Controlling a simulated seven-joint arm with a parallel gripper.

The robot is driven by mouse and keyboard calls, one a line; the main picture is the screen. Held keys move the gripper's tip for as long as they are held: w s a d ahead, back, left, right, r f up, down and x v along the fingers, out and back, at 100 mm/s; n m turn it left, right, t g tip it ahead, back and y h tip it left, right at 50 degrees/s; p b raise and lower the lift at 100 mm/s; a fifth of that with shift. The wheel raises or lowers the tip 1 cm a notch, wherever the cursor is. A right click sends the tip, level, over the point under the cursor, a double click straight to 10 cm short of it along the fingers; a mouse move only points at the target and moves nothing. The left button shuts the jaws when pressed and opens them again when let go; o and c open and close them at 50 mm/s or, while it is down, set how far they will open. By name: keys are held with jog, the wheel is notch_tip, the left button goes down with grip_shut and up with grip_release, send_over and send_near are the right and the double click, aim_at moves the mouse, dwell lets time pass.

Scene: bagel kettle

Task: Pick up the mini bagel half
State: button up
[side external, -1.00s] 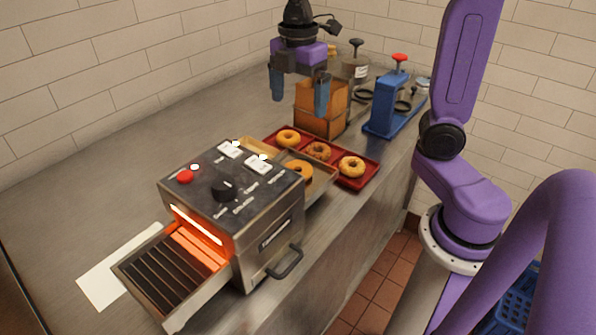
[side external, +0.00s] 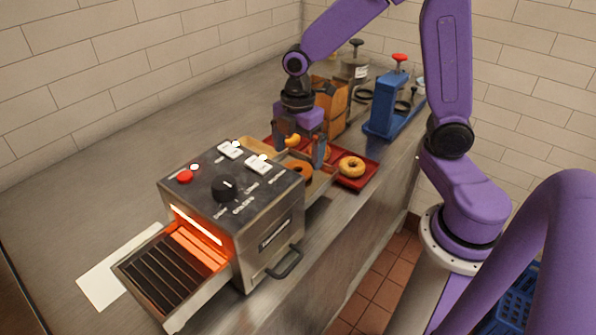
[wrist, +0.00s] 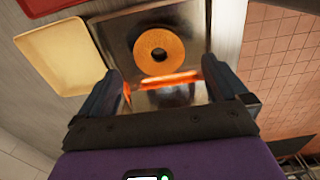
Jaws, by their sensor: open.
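The mini bagel half (side external: 301,168), a golden-orange ring, lies on the metal tray (side external: 321,184) at the back end of the toaster. In the wrist view the bagel half (wrist: 177,45) lies flat, cut face up by its look, ahead of the fingers. My gripper (side external: 302,155) is open and empty, low over the tray area, and its fingers partly overlap the bagel half in the side view. In the wrist view my gripper (wrist: 167,88) has its fingers wide apart, with the bagel half above the gap between them and apart from both.
The toaster (side external: 245,225) glows inside and stands close in front of my gripper. A red tray (side external: 368,178) with bagels (side external: 351,167) lies behind. A tan tray (wrist: 62,55) lies beside the metal tray. A blue slicer-like stand (side external: 388,105) and brown box (side external: 330,97) stand farther back.

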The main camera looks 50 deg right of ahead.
aim_at(298, 164)
jog(key=shift+f, duration=2.25)
jog(key=c, duration=1.1)
